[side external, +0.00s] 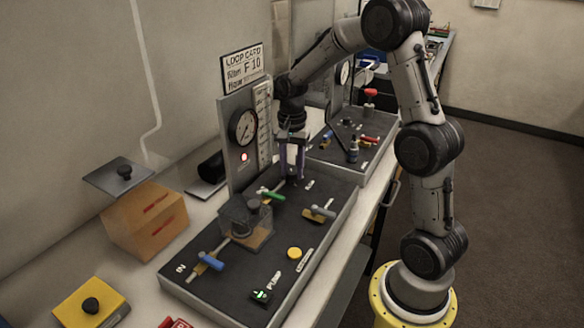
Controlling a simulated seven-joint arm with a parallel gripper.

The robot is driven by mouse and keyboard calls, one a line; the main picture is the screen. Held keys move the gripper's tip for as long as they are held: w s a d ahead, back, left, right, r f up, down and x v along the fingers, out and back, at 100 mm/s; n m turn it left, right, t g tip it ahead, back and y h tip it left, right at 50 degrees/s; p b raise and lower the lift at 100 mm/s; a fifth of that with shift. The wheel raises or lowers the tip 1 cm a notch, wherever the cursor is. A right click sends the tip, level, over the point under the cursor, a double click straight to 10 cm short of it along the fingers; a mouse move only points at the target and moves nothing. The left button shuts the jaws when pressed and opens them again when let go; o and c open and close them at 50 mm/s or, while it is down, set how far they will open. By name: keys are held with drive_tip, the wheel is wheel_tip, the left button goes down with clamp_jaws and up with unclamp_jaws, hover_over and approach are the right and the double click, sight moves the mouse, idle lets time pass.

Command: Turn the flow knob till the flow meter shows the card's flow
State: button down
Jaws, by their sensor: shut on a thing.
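My gripper (291,174) points down at the back right of the dark panel (200,290). It is shut on what appears to be the flow knob, which is mostly hidden by the fingers. The flow meter (263,125) is a pale vertical scale right of the round gauge (243,127). Its reading is too small to tell. A red lamp (244,157) is lit below the gauge.
A yellow button (294,252) and green pump switch (261,296) sit in front. A cardboard box (145,222) stands left; another panel (345,150) lies behind.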

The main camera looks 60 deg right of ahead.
sight(292, 172)
drive_tip(key=n, duration=0.6)
drive_tip(key=shift+r, duration=0.1)
drive_tip(key=n, duration=0.6)
drive_tip(key=shift+n, duration=0.3)
idle(0.3)
drive_tip(key=c, duration=0.5)
unclamp_jaws()
wheel_tip(292, 172, up, 14)
idle(0.3)
